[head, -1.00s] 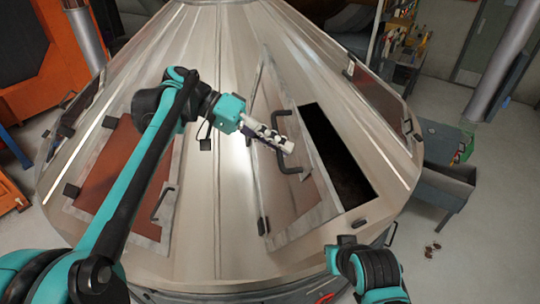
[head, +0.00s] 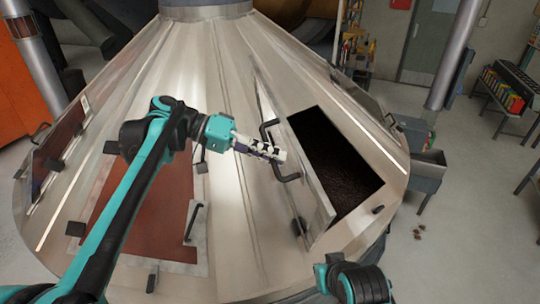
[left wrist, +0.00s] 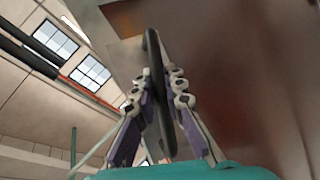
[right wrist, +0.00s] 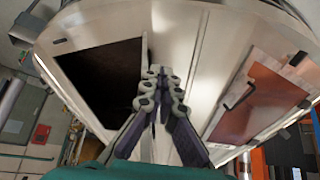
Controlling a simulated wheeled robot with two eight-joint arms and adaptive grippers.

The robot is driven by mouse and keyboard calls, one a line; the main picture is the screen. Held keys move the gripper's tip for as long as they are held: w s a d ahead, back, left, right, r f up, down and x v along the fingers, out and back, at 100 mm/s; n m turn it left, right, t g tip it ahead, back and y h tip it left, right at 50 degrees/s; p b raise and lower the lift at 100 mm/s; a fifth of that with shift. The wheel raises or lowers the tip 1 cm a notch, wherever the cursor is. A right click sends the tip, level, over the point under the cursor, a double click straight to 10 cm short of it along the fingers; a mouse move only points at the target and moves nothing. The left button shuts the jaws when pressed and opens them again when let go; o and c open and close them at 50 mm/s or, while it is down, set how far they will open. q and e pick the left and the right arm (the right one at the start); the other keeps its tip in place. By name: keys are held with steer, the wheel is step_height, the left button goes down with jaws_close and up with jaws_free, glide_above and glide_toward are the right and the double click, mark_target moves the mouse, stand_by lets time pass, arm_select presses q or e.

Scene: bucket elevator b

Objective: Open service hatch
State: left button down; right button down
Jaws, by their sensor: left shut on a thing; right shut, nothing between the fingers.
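The service hatch (head: 312,200) is swung out from the cone-shaped metal housing and seen almost edge-on in the head view. Behind it is a dark rectangular opening (head: 350,170) with dark grainy material inside. My left gripper (head: 281,156) is shut on the hatch's black handle (head: 290,178). The left wrist view shows the handle (left wrist: 152,70) between the two fingers (left wrist: 163,92). My right gripper (right wrist: 160,88) is shut and empty in the right wrist view, in front of the housing, with the opening (right wrist: 100,75) to its left. Its fingers are outside the head view.
A closed hatch with a red-brown panel (head: 150,215) lies left of the open one on the housing (head: 225,90). A grey bin (head: 424,172) stands to the right. Shelves (head: 505,90) stand farther right. The floor (head: 465,225) at the right is mostly clear.

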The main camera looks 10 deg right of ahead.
arm_select(q)
steer(key=shift+d+r, duration=0.1)
steer(key=c, duration=1.6)
jaws_free()
steer(key=shift+o, duration=0.2)
steer(key=shift+a, duration=0.2)
steer(key=shift+w+a+r, duration=0.1)
steer(key=shift+a, duration=0.15)
steer(key=v, duration=1.1)
steer(key=shift+a, duration=0.25)
